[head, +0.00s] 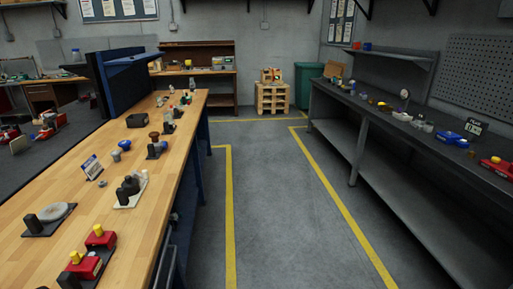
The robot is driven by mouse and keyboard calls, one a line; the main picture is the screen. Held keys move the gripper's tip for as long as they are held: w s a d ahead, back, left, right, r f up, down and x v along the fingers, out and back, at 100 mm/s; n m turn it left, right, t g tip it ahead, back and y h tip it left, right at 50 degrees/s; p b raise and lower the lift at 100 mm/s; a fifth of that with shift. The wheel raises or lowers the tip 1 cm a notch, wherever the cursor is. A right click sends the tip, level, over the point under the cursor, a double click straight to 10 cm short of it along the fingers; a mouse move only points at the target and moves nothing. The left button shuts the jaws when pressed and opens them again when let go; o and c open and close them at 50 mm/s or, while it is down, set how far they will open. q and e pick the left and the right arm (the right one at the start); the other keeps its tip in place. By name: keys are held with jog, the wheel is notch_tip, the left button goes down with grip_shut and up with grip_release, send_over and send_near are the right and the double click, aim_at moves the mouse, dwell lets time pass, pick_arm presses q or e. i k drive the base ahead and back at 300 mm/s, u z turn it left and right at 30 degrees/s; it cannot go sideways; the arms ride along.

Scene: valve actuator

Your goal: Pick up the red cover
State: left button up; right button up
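Two red blocks with yellow tops stand at the near end of the wooden bench (140,215) on the left: one red block (101,239) and a nearer red block (84,266), the latter beside a black cylinder. Another red part (497,166) sits at the near end of the dark bench on the right. I cannot tell which of these is the red cover. Neither of my grippers is in view.
The dark bench (350,107) holds several parts. Clear floor (275,205) with yellow lines runs between the benches; a pallet (272,98) stands at the back.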

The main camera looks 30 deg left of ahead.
aim_at(87, 274)
jog(key=i, duration=2.5)
jog(key=u, duration=4.3)
jog(key=i, duration=1)
jog(key=z, duration=0.05)
